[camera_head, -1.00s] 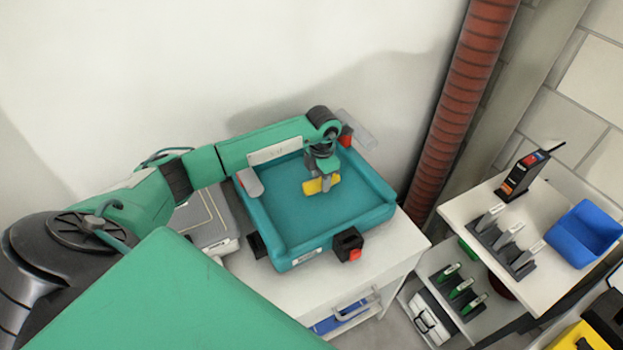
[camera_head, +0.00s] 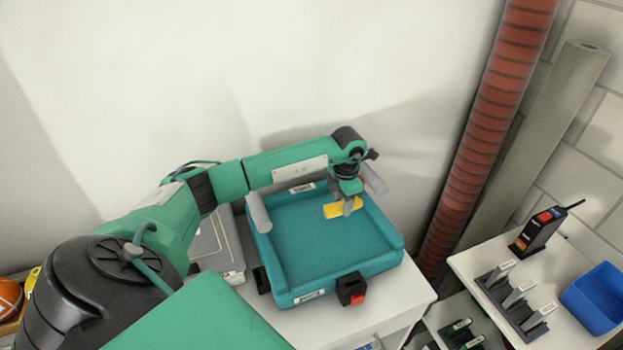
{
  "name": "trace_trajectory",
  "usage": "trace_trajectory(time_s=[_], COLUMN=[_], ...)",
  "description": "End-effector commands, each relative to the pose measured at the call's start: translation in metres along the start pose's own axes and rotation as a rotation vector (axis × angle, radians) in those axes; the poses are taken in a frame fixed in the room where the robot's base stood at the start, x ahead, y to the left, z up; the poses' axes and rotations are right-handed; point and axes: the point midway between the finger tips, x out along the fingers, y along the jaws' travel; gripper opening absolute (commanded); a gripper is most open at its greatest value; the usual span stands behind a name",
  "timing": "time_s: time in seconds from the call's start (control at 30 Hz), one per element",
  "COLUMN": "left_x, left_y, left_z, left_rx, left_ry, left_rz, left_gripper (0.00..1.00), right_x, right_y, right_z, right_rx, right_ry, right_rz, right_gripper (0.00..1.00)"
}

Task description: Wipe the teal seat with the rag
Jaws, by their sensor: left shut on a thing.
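The teal seat (camera_head: 315,240), a shallow square tray-like shape with raised rims, sits on a white cabinet top in the middle of the view. My left gripper (camera_head: 347,207) reaches over its back rim from the left. It is shut on a yellow rag (camera_head: 340,210), held over the back right part of the seat's inner surface. Whether the rag touches the surface is hard to tell. My right gripper is out of view.
A black block with a red face (camera_head: 351,289) is at the seat's front rim. A grey case (camera_head: 218,240) lies left. A red ribbed pipe (camera_head: 487,140) rises behind right; a shelf with a blue bin (camera_head: 597,297) stands right.

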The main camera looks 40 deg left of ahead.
Motion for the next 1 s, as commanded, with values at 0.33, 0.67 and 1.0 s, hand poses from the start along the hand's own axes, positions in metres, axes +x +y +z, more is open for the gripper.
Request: trace_trajectory(time_s=[0.33,0.67,1.0], left_x=[-0.020,-0.020,-0.020], left_y=[0.010,0.010,0.011], left_z=[-0.004,-0.004,-0.007], left_rx=[-0.004,-0.004,-0.010], left_ry=[0.000,0.000,0.001], left_rz=[0.000,0.000,-0.001], left_gripper=[0.19,0.19,0.19], right_x=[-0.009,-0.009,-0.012], right_y=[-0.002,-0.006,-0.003], right_z=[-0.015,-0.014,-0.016], right_rx=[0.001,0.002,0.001], right_ry=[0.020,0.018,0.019], right_rz=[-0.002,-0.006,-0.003], right_gripper=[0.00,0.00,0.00])
